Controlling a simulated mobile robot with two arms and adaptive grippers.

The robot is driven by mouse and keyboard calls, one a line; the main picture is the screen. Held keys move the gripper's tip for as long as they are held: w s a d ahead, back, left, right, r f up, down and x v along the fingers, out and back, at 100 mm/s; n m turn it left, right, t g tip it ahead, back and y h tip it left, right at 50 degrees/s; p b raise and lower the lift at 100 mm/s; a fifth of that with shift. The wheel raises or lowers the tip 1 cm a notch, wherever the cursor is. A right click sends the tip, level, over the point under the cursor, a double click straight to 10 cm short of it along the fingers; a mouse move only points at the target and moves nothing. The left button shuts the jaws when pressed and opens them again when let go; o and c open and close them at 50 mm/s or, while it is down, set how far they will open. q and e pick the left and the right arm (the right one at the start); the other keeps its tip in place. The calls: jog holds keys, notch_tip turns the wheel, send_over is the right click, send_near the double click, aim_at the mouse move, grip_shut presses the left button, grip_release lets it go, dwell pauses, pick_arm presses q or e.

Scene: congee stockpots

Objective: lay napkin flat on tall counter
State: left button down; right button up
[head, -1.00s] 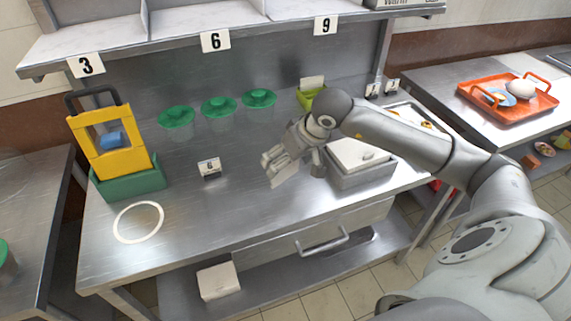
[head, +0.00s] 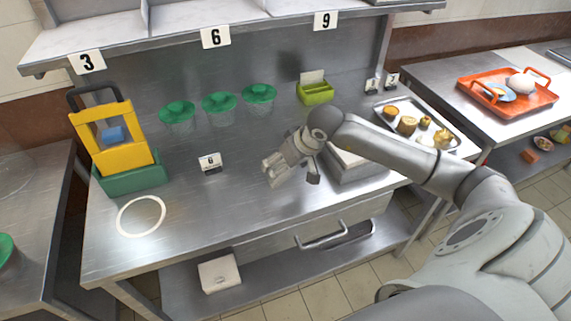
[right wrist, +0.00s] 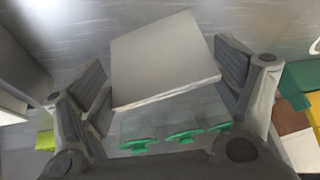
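A pale square napkin (right wrist: 165,60) fills the space between the fingers in the right wrist view, its side edges close against both finger pads. My right gripper (head: 273,177) hangs over the middle of the steel counter (head: 215,215), fingers pointing down and left. In the right wrist view, my right gripper (right wrist: 168,82) has its fingers spread to about the napkin's width and appears shut on it. The napkin is hard to make out in the head view. My left gripper is not in view.
A white ring (head: 141,231) lies front left, near a yellow-and-green carrier (head: 128,178). A small number card (head: 210,163) stands left of the gripper. Bare counter lies between ring and gripper.

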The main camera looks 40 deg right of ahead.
jog(key=shift+o, duration=1.1)
jog(key=shift+r, duration=0.1)
jog(key=shift+r+p, duration=0.2)
jog(key=shift+p, duration=0.15)
jog(key=b+v, duration=0.2)
jog(key=v, duration=0.9)
jog(key=shift+s+r, duration=0.25)
jog(key=shift+r, duration=0.05)
jog(key=shift+d, duration=0.1)
